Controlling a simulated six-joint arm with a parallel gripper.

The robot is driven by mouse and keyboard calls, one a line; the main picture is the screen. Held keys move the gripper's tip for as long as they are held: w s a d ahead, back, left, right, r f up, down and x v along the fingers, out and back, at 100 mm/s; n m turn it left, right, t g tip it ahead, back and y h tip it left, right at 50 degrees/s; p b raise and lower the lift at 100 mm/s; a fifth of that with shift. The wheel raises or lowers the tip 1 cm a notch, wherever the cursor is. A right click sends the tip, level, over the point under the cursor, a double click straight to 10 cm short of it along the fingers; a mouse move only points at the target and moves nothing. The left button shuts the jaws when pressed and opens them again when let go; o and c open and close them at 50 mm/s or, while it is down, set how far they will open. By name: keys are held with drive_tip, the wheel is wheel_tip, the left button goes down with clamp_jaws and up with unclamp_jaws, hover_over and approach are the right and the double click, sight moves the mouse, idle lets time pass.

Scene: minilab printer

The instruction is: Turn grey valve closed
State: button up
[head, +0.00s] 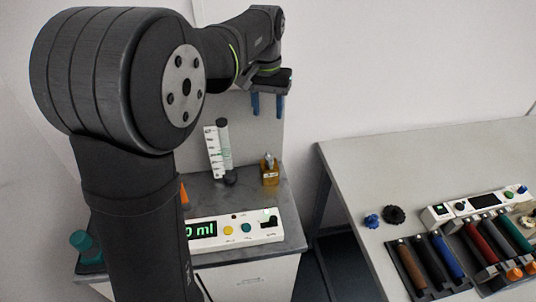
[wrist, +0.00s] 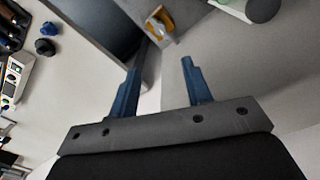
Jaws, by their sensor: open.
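My gripper (head: 267,105) hangs high above the small grey cabinet in the head view, at the back near the wall, with its two blue fingers apart and nothing between them. The wrist view also shows my gripper (wrist: 160,75) with an empty gap. I cannot pick out a grey valve with certainty. A dark, gear-edged knob (head: 394,214) lies on the light table at the right, beside a small blue knob (head: 372,221). Both are well away from my gripper. Whether the dark knob is the grey valve, I cannot tell.
Below my gripper, a graduated cylinder (head: 213,150) and an amber bottle (head: 270,173) stand on the cabinet. A white display box (head: 236,231) is at its front. On the table are a rack of coloured handles (head: 430,260) and a control panel (head: 475,205). The table's back left is clear.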

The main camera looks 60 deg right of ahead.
sight(269, 157)
drive_tip(key=f, duration=1.7)
drive_tip(key=shift+s+f, duration=0.1)
drive_tip(key=shift+s, duration=0.15)
drive_tip(key=shift+c, duration=0.3)
clamp_jaws()
